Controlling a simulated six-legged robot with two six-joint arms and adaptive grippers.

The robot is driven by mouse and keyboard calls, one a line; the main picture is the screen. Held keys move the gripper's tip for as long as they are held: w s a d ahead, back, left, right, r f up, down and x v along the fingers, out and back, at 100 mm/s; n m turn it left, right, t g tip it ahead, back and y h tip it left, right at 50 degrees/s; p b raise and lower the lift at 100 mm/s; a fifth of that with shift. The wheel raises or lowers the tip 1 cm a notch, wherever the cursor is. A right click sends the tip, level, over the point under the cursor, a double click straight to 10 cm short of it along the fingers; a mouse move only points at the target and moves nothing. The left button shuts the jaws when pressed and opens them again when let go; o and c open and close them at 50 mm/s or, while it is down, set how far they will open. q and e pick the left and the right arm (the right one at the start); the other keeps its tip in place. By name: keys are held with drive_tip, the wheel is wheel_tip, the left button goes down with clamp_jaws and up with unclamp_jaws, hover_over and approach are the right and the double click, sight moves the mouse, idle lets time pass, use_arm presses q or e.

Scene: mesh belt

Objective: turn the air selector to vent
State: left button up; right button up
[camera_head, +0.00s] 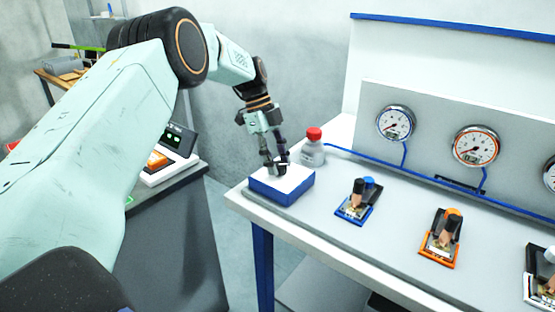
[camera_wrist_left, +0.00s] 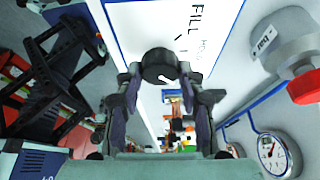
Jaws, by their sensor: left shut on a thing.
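The air selector is a blue box with a white top (camera_head: 296,184) at the near left end of the bench. In the left wrist view its white face (camera_wrist_left: 205,25) shows the word FILL, a second word partly cut off, and a round black knob (camera_wrist_left: 158,62) with a short white pointer mark. My left gripper (camera_head: 276,168) reaches down onto the box from above, its fingers shut on the knob from both sides. The fingers also show in the left wrist view (camera_wrist_left: 161,78). A vent label cannot be made out. My right gripper is not in view.
A bottle with a red cap (camera_head: 313,152) stands close behind the box. Blue (camera_head: 357,203), orange (camera_head: 440,235) and white (camera_head: 540,278) clamp-like fixtures line the bench to the right. Dial gauges (camera_head: 395,123) hang on the panel behind. A dark cabinet (camera_head: 170,240) stands left, across a gap.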

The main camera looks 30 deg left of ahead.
use_arm(q)
drive_tip(key=o, duration=1.2)
drive_tip(key=v, duration=1.2)
